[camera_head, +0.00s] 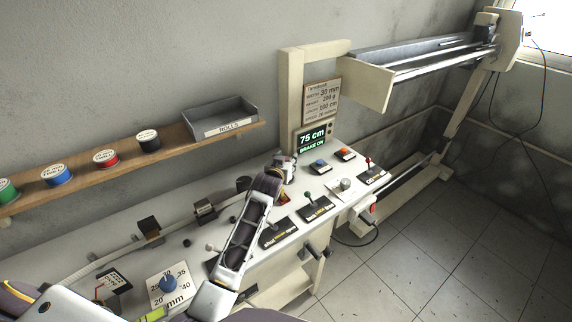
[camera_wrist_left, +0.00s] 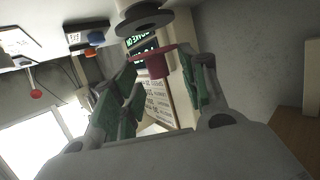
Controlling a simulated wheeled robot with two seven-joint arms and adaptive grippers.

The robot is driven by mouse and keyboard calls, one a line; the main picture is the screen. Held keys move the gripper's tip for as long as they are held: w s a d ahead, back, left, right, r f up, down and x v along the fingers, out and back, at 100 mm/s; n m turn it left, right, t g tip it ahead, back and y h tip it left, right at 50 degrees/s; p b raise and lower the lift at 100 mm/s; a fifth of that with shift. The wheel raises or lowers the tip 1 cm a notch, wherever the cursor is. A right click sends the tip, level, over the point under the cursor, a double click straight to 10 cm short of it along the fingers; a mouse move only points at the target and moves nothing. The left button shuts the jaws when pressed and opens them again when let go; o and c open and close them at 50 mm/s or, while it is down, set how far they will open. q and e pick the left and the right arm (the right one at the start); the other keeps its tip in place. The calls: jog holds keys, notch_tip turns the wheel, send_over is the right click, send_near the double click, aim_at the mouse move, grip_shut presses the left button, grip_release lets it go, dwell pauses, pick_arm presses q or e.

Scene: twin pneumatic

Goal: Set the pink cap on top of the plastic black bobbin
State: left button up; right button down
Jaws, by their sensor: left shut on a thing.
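My left gripper (camera_head: 284,166) is over the white bench, in front of the display, pointing away from me. In the left wrist view its two green-padded fingers (camera_wrist_left: 165,85) are shut on the pink cap (camera_wrist_left: 157,67), which has a wide thin flange and a short round plug. A dark flanged piece that looks like the black bobbin (camera_wrist_left: 147,20) shows just past the cap in that upside-down view. The cap looks apart from it, but the gap is hard to judge. In the head view the gripper hides both. My right gripper is not in view.
A wooden shelf (camera_head: 190,143) carries a grey tray (camera_head: 222,118) and green, blue, red and black spools (camera_head: 148,141). The display (camera_head: 312,138) stands behind the gripper. Levers and buttons (camera_head: 320,164) line the bench's right part. A beige frame (camera_head: 290,85) rises behind.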

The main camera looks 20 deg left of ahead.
pick_arm(q)
jog(key=shift+f, duration=0.85)
jog(key=shift+f, duration=0.35)
jog(key=o, duration=0.8)
jog(key=shift+c, duration=0.2)
jog(key=shift+r, duration=0.1)
jog(key=shift+r, duration=0.3)
jog(key=v, duration=0.7)
jog(key=shift+s, duration=0.25)
